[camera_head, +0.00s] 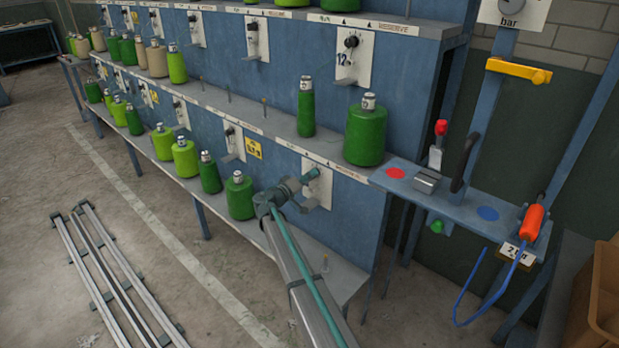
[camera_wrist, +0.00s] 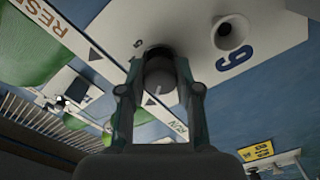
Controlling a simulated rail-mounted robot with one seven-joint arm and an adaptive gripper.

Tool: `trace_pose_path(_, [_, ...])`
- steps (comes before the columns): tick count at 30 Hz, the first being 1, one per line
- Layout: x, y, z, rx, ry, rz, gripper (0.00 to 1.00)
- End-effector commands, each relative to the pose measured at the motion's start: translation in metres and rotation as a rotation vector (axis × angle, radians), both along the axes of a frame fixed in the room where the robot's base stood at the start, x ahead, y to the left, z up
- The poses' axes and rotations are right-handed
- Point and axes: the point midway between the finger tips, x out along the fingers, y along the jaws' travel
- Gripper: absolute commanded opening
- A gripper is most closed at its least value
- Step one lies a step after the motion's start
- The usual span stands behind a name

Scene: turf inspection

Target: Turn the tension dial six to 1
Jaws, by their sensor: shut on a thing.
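Tension dial six is a dark round knob with a white pointer mark, seen in the wrist view (camera_wrist: 160,90) between my fingers. It sits on a white plate (camera_wrist: 278,28) with a large blue 6, which looks turned in this view. My gripper (camera_wrist: 160,75) has a finger on each side of the knob and is shut on it. In the head view my gripper (camera_head: 303,182) reaches the lower-row plate (camera_head: 319,185) at the right end of the rack and hides the dial. Small print is near the knob; I cannot tell which number the pointer faces.
Green bobbins (camera_head: 240,196) stand on the lower shelf left of my gripper, and a large one (camera_head: 366,132) on the shelf above. A blue side bracket (camera_head: 455,203) with a red-handled lever (camera_head: 438,142) juts out right. Metal rails (camera_head: 110,270) lie on the floor.

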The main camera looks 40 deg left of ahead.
Motion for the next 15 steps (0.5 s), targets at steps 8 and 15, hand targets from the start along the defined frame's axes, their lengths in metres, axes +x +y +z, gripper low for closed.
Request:
trace_pose_path(8, [-0.0002,0.0001,-0.0004,-0.015,0.000,0.000,0.00])
trace_pose_path(15, [-0.0003,0.0001,-0.0013,-0.106,0.002,0.000,0.00])
